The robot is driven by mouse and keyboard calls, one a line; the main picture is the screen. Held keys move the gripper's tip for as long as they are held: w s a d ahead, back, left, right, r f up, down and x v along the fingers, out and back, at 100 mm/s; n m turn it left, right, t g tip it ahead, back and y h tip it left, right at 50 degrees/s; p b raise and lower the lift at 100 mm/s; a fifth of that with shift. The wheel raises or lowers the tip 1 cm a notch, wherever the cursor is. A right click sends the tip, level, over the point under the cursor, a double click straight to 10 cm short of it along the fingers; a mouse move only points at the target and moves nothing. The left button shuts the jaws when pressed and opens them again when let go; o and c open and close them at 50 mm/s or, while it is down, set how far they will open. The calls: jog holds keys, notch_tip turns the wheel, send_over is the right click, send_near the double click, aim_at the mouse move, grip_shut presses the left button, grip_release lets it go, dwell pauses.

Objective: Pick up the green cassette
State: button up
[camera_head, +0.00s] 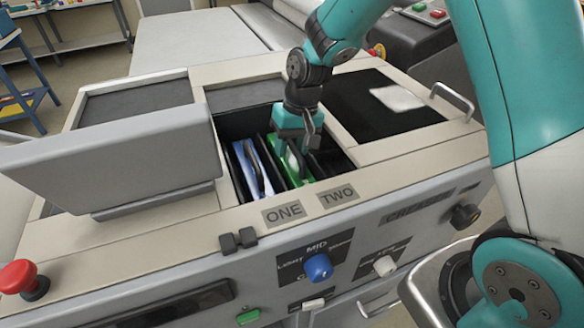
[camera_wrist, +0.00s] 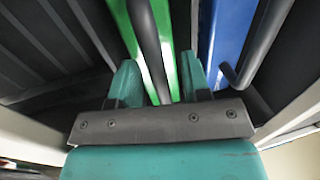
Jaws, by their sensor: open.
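The green cassette (camera_head: 294,166) stands in a slot of the dark well in the machine top, behind the label TWO. My gripper (camera_head: 291,150) is down over it and hides part of it. In the wrist view, the green cassette (camera_wrist: 154,50) with its dark handle bar runs between the two teal fingers of my gripper (camera_wrist: 160,80). The fingers are apart, one on each side of the cassette. Whether either finger touches it I cannot tell.
A blue cassette (camera_head: 251,168) stands in the slot to the left, behind the label ONE; it also shows in the wrist view (camera_wrist: 233,35). A raised grey lid (camera_head: 120,160) stands left of the well. A red button (camera_head: 18,277) is at the far left.

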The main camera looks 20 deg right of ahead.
grip_shut()
dwell(1.4)
